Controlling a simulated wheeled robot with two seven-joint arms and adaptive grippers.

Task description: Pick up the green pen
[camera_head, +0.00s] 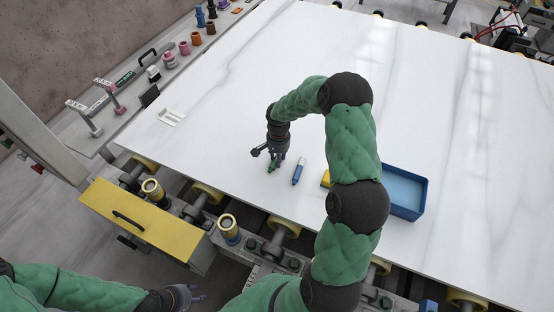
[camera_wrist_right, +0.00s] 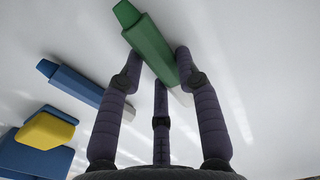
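The green pen (camera_wrist_right: 150,43) is a thick green marker with a pale end, lying on the white slab. In the head view a small part of it shows (camera_head: 272,169) below my right gripper (camera_head: 274,158). In the right wrist view, my right gripper (camera_wrist_right: 159,60) has its fingers spread, with the pen between the fingertips. The fingers partly hide its pale end. I cannot tell whether any fingertip touches it.
A blue pen (camera_head: 298,171) lies just right of the green pen. Further right are a yellow object (camera_head: 326,178), partly behind my right arm, and a blue tray (camera_head: 424,196). A small white item (camera_head: 171,117) lies near the slab's left edge. The slab (camera_head: 235,100) is clear beyond.

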